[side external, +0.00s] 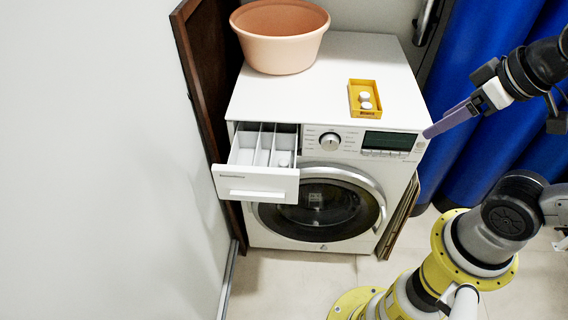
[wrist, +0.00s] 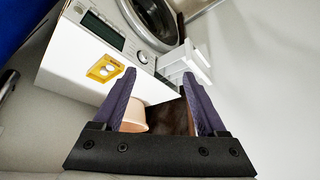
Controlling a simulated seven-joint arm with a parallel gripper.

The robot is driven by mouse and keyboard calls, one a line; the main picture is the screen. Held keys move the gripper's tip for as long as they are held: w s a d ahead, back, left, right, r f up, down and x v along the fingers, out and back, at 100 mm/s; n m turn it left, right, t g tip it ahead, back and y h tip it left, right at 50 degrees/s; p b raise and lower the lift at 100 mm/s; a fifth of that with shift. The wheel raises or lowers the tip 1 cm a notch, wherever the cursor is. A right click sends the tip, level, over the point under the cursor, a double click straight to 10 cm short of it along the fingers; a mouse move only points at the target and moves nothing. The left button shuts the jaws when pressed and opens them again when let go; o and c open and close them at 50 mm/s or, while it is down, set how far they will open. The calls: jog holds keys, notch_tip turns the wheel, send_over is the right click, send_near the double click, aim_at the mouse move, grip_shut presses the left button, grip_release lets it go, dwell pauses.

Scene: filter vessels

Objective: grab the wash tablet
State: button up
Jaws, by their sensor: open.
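My gripper (side external: 428,133) is to the right of the machine's front right corner in the side view, apart from the box. In the wrist view my gripper (wrist: 159,74) has its two purple fingers spread wide with nothing between them.
The white washing machine (side external: 400,85) has its detergent drawer (side external: 256,184) pulled out at the front left. A peach basin (side external: 280,42) stands at the back left of its top. A brown panel stands at left, blue curtains at right. The top around the box is clear.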

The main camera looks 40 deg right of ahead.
jog(key=w+r+n, duration=0.2)
jog(key=w+r, duration=0.2)
jog(key=r, duration=0.1)
jog(key=n+g, duration=0.5)
jog(key=g, duration=0.1)
send_over(283, 161)
notch_tip(283, 161, down, 33)
jog(key=shift+d+r, duration=0.15)
jog(key=shift+s+f, duration=0.1)
jog(key=shift+f, duration=2.85)
grip_shut()
